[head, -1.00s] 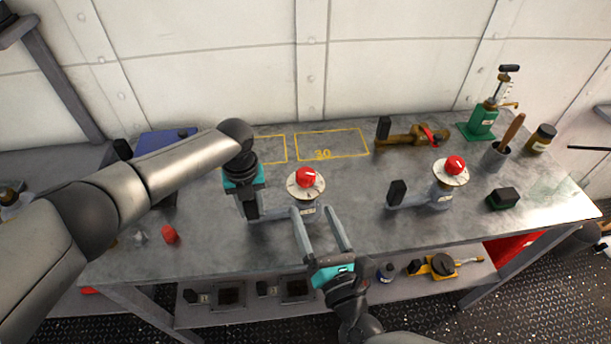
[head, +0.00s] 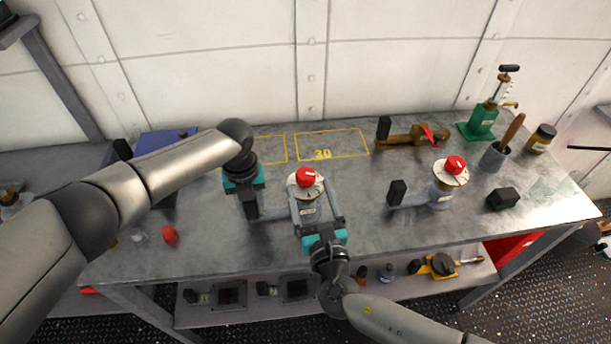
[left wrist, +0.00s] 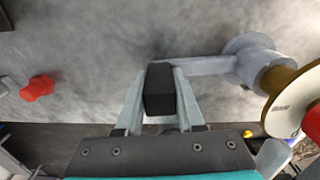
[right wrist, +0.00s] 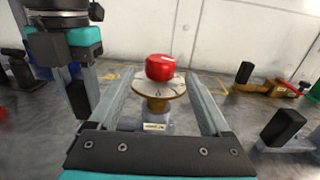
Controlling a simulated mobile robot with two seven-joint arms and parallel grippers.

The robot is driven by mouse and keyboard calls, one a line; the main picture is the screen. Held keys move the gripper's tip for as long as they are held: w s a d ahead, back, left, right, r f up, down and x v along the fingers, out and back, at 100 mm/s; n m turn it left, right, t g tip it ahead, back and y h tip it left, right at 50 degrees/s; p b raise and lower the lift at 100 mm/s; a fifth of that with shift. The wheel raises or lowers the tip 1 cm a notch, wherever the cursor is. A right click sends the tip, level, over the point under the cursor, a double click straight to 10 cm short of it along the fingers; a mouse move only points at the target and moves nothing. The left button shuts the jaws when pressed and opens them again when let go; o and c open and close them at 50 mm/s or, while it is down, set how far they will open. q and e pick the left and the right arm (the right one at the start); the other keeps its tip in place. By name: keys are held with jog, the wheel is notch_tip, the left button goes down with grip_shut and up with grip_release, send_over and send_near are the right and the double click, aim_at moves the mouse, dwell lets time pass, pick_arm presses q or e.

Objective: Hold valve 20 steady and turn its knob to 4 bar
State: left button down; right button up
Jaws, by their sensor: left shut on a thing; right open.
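The valve (head: 304,211) in the middle of the bench stands upright, with a red knob (head: 306,177) above a pale round dial (head: 293,190). Its label is too small to read. My left gripper (left wrist: 160,92) is shut on the valve's black handle block (left wrist: 158,88), at the end of the grey pipe arm. My right gripper (head: 318,205) is open, its fingers on either side of the valve. In the right wrist view the red knob (right wrist: 159,67) lies between and beyond the fingertips, with the dial under it; I see no contact.
A second valve with a red knob (head: 456,166) stands to the right. A brass valve (head: 410,137) lies behind, near a yellow outline marked 30 (head: 330,146). A green pump (head: 482,122), grey cup (head: 494,157) and small red part (head: 170,235) are also on the bench.

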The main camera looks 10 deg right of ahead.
aim_at(308, 185)
jog(key=shift+w+a, duration=0.2)
jog(key=shift+w, duration=2.15)
grip_shut()
